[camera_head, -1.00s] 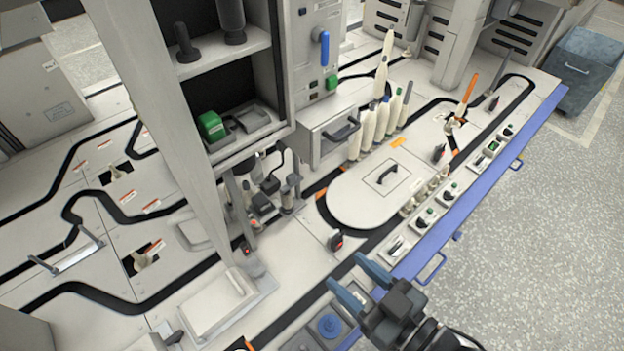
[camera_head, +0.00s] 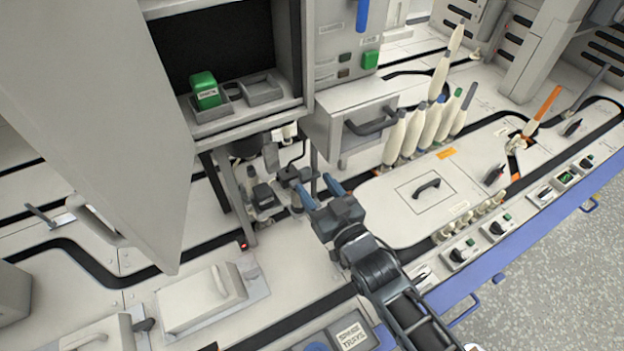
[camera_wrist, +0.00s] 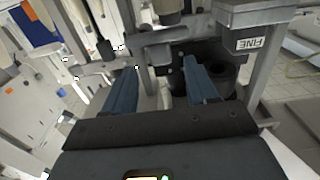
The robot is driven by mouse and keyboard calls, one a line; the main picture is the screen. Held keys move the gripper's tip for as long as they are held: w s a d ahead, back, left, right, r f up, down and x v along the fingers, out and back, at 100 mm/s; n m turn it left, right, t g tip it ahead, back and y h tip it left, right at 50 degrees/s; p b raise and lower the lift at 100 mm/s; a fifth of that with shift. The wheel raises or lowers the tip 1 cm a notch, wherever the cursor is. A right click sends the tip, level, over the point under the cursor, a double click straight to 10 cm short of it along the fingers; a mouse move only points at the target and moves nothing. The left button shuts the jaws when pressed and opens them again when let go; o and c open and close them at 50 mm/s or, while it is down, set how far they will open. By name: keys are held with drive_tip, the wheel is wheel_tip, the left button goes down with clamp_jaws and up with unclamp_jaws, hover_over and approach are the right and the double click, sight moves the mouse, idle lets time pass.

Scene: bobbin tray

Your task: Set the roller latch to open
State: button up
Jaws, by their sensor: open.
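My gripper (camera_head: 314,184) is open, its two blue fingers pointing at the small roller mechanism (camera_head: 265,195) under the cabinet. In the wrist view the fingers of my gripper (camera_wrist: 159,64) are apart, with nothing seen held between them. A grey lever-like block (camera_wrist: 165,40) of the mechanism lies just beyond the fingertips. Dark cylinders (camera_wrist: 215,68) stand behind the right finger. I cannot tell for sure which part is the roller latch, or its setting. Contact between fingers and mechanism cannot be made out.
The cabinet (camera_head: 305,60) with a green-topped item (camera_head: 205,92) overhangs the mechanism. A grey post (camera_head: 236,200) stands left of it. A drawer with a dark handle (camera_head: 372,122) and several cream bobbins (camera_head: 428,125) are to the right.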

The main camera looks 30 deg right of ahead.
sight(307, 174)
drive_tip(key=shift+w, duration=1.65)
clamp_jaws()
